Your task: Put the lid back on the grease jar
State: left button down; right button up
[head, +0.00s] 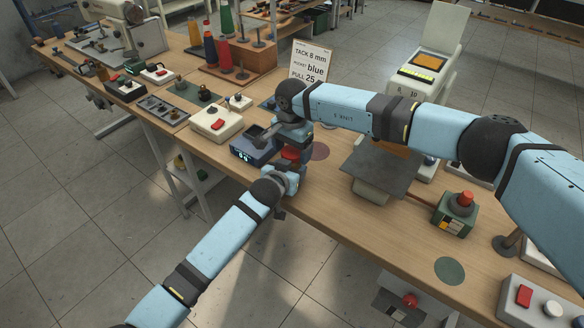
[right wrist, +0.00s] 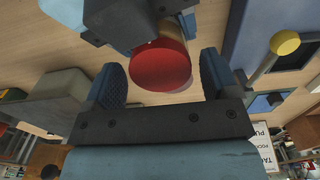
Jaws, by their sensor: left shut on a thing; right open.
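A red round piece (right wrist: 160,66), with a tan part behind it, is probably the grease jar with its lid; where lid and body meet is unclear. It also shows as a red patch between the grippers in the head view (head: 291,154). My left gripper (head: 287,168) is shut on this jar, its dark body at the top of the right wrist view (right wrist: 118,18). My right gripper (right wrist: 161,80) is open, its two blue fingers on either side of the red piece, with gaps visible. In the head view the right gripper is largely hidden by its own wrist.
A dark blue device (head: 250,152) with a lit display stands close left of the grippers. A white box with a red switch (head: 215,122) is beyond it. A sign card (head: 312,62) stands behind. A grey plate on a stand (head: 378,168) is to the right.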

jog(key=shift+c, duration=0.5)
jog(key=c, duration=0.8)
jog(key=shift+m, duration=1.6)
jog(key=shift+c, duration=0.2)
jog(key=o, duration=1)
jog(key=shift+r, duration=0.15)
jog(key=shift+r, duration=2.15)
jog(key=shift+c, duration=0.3)
